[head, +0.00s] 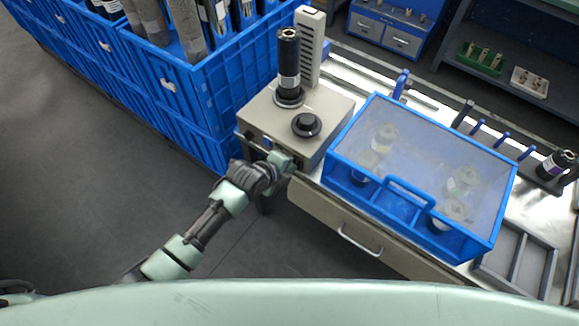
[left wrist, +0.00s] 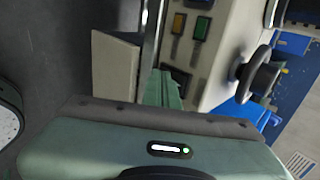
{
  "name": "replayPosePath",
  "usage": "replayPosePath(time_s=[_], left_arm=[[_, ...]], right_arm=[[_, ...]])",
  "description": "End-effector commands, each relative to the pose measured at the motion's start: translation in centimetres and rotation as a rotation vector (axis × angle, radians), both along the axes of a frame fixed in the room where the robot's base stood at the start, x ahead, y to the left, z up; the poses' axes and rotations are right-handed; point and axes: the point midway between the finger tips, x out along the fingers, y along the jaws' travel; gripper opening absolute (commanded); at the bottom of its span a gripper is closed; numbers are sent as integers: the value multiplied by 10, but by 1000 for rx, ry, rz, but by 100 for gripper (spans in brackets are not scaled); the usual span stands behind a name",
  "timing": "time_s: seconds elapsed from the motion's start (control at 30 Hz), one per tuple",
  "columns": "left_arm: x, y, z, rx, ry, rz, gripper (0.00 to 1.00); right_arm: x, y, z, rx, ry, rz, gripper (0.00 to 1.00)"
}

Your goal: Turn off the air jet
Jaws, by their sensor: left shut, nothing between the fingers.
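The beige machine box (head: 262,112) stands at the left end of the bench. A black roll (head: 288,62) stands upright on it, beside a tall pale slotted tower (head: 309,48). A round black knob (head: 306,124) sits on its top. My left gripper (head: 286,161) is at the box's front face, shut and empty. In the left wrist view, the gripper (left wrist: 164,88) points at the front panel (left wrist: 214,62), close to a dark switch area (left wrist: 180,80). Contact cannot be told. My right gripper is out of view.
A blue-framed clear cover (head: 398,187) stands right of the box, with rolls under it. A drawer with a handle (head: 360,240) is below the bench top. Blue crates (head: 195,95) with rolls stand at left. The floor (head: 80,170) in front is clear.

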Motion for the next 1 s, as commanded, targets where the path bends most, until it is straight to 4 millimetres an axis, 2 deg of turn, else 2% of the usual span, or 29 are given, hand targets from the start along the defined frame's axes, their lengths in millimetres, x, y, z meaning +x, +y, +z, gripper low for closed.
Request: replayPosePath(time_s=[0.3,0.4,0.73,1.0], left_arm=[[1,0,-1,-1,-1,0,0],[3,0,-6,-14,-27,0,0],[3,-1,2,-18,-28,1,0],[4,-2,15,-19,-30,1,0]], right_arm=[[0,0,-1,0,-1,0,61],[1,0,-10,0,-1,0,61],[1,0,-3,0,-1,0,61],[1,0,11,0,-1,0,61]])
